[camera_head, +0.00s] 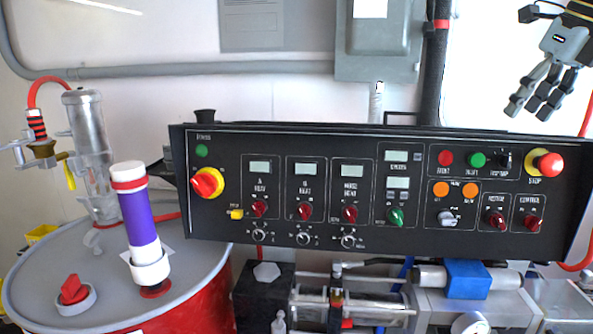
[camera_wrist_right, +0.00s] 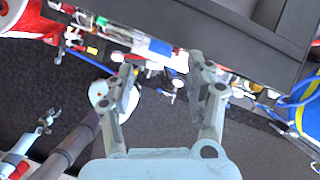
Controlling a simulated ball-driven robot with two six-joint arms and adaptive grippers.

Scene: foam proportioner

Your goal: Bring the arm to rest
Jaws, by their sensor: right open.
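My right gripper (camera_head: 538,100) hangs at the top right in the head view, in front of the white wall and above the right end of the black control panel (camera_head: 290,225). Its fingers point down and to the left, apart from the panel. In the right wrist view the right gripper (camera_wrist_right: 162,85) is open, with nothing between its fingers. The panel's dark housing (camera_wrist_right: 235,35) crosses the top of that view. My left gripper is not in either view.
A grey-topped red drum (camera_head: 60,265) with a purple and white cylinder (camera_head: 140,222) stands at the left. A grey box (camera_head: 378,40) and conduit (camera_head: 190,70) run along the wall. Pump parts (camera_head: 345,305) sit below the panel. A red stop knob (camera_head: 550,164) is below my right gripper.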

